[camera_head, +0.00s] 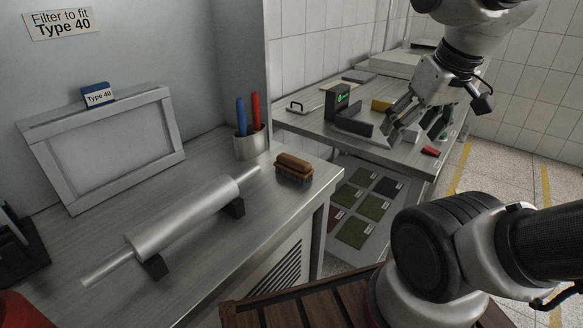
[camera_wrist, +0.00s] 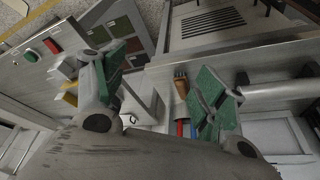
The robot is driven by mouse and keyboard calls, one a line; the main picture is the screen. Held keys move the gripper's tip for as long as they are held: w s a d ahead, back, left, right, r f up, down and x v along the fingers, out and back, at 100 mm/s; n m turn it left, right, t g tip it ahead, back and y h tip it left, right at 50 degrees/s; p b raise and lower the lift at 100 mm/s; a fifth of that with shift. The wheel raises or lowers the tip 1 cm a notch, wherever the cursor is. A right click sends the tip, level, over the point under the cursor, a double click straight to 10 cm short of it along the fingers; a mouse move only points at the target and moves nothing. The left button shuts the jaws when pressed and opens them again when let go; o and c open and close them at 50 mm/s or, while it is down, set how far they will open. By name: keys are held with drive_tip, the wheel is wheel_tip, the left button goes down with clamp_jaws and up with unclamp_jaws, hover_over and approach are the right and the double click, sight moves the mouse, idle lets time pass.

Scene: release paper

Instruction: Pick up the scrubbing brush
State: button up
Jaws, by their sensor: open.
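The scrubbing brush (camera_head: 294,169) has a brown wooden back and dark bristles. It lies bristles down on the metal counter (camera_head: 225,262), near its right end. In the wrist view the brush (camera_wrist: 181,87) shows between the two fingers, close beside the right one, which may hide part of it. My gripper (camera_head: 415,122) is open and empty. In the head view it is up and to the right of the brush, well apart from it, in front of the farther bench. Its green-padded fingers spread wide in the wrist view (camera_wrist: 162,70).
A metal roller (camera_head: 185,217) on dark supports lies left of the brush. A metal cup (camera_head: 251,145) with blue and red pens stands behind it. A framed filter (camera_head: 115,150) leans on the wall. The farther bench (camera_head: 325,128) holds several small items. A gap separates the two surfaces.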

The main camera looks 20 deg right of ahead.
drive_tip(key=w+a+f+g, duration=0.3)
drive_tip(key=w+f, duration=0.1)
drive_tip(key=f, duration=0.1)
drive_tip(key=n+y, duration=0.2)
drive_tip(key=n, duration=0.2)
approach(296, 160)
drive_tip(key=s+f, duration=0.3)
drive_tip(key=s, duration=0.2)
drive_tip(key=s+f, duration=0.2)
drive_tip(key=shift+s+d+f, duration=0.15)
drive_tip(key=shift+d+f, duration=0.15)
drive_tip(key=shift+f, duration=0.05)
drive_tip(key=w, duration=0.2)
drive_tip(key=w+n+t, duration=0.1)
drive_tip(key=w+a+t, duration=0.1)
drive_tip(key=w, duration=0.1)
drive_tip(key=shift+w+a+r+n+y, duration=0.1)
drive_tip(key=shift+w+r+n+y, duration=0.05)
drive_tip(key=shift+w+n+y, duration=0.2)
drive_tip(key=shift+w+r+n, duration=0.15)
drive_tip(key=shift+w+n, duration=0.15)
drive_tip(key=shift+n, duration=0.05)
drive_tip(key=shift+w+t, duration=0.25)
drive_tip(key=shift+t, duration=0.15)
drive_tip(key=shift+n, duration=0.3)
drive_tip(key=x, duration=0.7)
drive_tip(key=shift+f, duration=0.35)
drive_tip(key=shift+f, duration=0.25)
